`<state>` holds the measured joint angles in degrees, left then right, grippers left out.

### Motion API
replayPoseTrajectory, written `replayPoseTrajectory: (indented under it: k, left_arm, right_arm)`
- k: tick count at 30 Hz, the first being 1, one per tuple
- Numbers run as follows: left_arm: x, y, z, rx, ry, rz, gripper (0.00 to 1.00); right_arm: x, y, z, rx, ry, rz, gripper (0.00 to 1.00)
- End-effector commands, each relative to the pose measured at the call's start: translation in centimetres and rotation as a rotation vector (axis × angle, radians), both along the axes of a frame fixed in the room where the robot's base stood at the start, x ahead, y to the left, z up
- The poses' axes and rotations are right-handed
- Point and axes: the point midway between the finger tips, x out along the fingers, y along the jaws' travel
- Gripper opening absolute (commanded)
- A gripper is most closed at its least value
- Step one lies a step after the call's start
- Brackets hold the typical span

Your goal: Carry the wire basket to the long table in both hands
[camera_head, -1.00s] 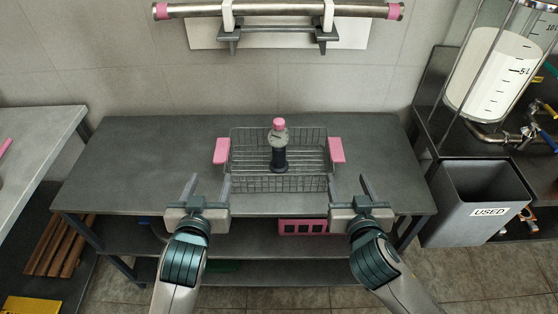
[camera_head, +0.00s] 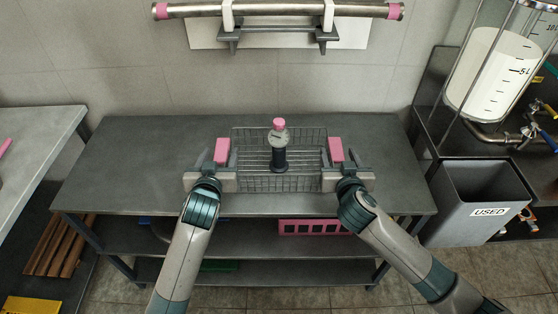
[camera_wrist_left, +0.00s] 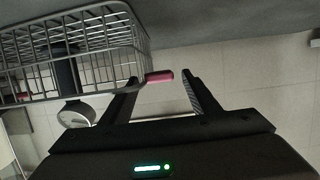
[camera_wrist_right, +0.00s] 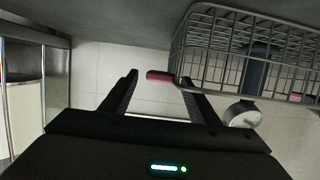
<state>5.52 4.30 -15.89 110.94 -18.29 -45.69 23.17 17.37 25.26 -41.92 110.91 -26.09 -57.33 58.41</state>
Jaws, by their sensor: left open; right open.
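The wire basket (camera_head: 282,184) stands on the grey table, with a pink handle on its left side (camera_head: 222,150) and one on its right side (camera_head: 336,149). A dark bottle-like item with a gauge and pink top (camera_head: 279,147) stands inside it. My left gripper (camera_head: 218,160) is open at the left handle; in the left wrist view the pink handle (camera_wrist_left: 159,77) shows between its fingertips. My right gripper (camera_head: 345,160) is open at the right handle; in the right wrist view the pink handle (camera_wrist_right: 160,77) shows between its fingertips. I cannot tell whether fingers touch the handles.
The grey table (camera_head: 130,165) has free room left and right of the basket. A lighter table (camera_head: 35,140) stands at the left. A grey bin marked USED (camera_head: 480,200) stands at the right. A metal tube on a wall bracket (camera_head: 280,11) hangs above.

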Motion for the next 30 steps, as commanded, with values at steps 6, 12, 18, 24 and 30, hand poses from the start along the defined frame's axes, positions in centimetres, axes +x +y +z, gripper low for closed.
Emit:
replayPoseTrajectory:
  k: [6, 12, 18, 24, 30]
  left_arm:
    - [2.6, 0.0, -0.8, 0.000, 0.000, 0.000, 0.55]
    - [3.5, 0.0, -1.0, 0.000, 0.000, 0.000, 0.55]
    - [3.6, 0.0, -1.1, 0.000, 0.000, 0.000, 0.55]
    - [3.5, 0.0, -1.1, 0.000, 0.000, 0.000, 0.31]
    - [3.5, 0.0, -1.1, 0.000, 0.000, -0.001, 0.00]
  right_arm:
    - [2.6, 0.0, -0.7, -0.002, -0.001, 0.001, 0.55]
    - [3.5, 0.0, -1.1, 0.000, 0.000, 0.000, 0.55]
    - [3.5, 0.0, -1.1, 0.000, 0.000, 0.001, 0.55]
    - [3.5, 0.0, -1.1, 0.000, 0.000, 0.001, 0.31]
    - [3.5, 0.0, -1.1, 0.000, 0.000, -0.001, 0.00]
